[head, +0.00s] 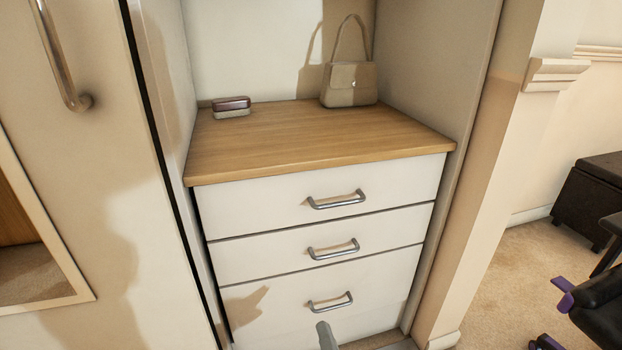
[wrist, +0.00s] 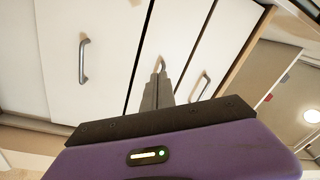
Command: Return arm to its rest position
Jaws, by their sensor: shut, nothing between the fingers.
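My gripper (wrist: 158,80) shows in the wrist view with its two grey fingers together and nothing between them. It points toward the white drawer fronts, with a drawer handle (wrist: 162,64) just past the fingertips. I cannot tell from this view how far apart they are. In the head view only a grey tip of my gripper (head: 326,336) shows at the bottom edge, below the lowest drawer handle (head: 330,302). The rest of my arm is out of the head view.
A white drawer unit (head: 322,240) with a wooden top (head: 290,143) stands in an alcove, its drawers closed. A handbag (head: 349,84) and a small dark-lidded case (head: 231,106) sit on top. A cabinet door (head: 100,180) is at left. Dark furniture (head: 595,195) stands at right beyond carpet.

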